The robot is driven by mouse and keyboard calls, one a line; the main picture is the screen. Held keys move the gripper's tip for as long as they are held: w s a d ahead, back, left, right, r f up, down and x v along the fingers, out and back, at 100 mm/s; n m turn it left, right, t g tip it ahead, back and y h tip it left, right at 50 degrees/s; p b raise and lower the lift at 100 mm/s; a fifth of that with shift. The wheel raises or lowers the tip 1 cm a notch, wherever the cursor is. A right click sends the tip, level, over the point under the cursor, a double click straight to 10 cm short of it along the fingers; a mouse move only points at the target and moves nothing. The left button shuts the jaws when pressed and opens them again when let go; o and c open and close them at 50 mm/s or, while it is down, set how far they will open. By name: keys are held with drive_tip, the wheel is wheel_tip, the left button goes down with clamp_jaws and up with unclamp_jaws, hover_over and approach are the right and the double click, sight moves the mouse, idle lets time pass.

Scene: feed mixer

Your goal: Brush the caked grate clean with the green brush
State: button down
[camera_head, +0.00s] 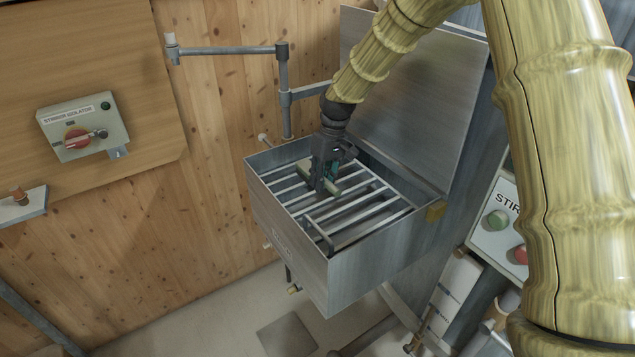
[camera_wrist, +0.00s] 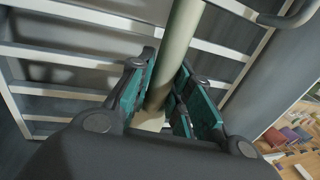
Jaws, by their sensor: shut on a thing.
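The grate (camera_head: 350,206) is a set of pale metal bars inside an open grey metal box; I cannot make out from here how much cake is on it. My gripper (camera_head: 325,186) points down over the left-middle part of the grate. It is shut on the green brush (camera_head: 305,173), which lies low at the bars; contact is hard to tell. In the wrist view my gripper's teal-padded fingers (camera_wrist: 160,95) stand on both sides of the brush's pale green handle (camera_wrist: 182,40). Grate bars (camera_wrist: 60,54) run across behind it. The bristles are hidden.
The box's raised lid (camera_head: 410,110) stands behind the grate. A grey pipe (camera_head: 284,95) rises at the back left. A stirrer isolator (camera_head: 84,130) is on the wood wall. A stirrer button panel (camera_head: 500,225) is at right. A dark loop handle (camera_head: 318,235) is at the grate's front.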

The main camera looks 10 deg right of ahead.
drive_tip(key=w+d, duration=0.2)
drive_tip(key=d, duration=0.4)
drive_tip(key=shift+w+d, duration=0.2)
drive_tip(key=shift+d, duration=0.15)
idle(0.6)
wheel_tip(320, 180, up, 11)
idle(1.4)
idle(0.3)
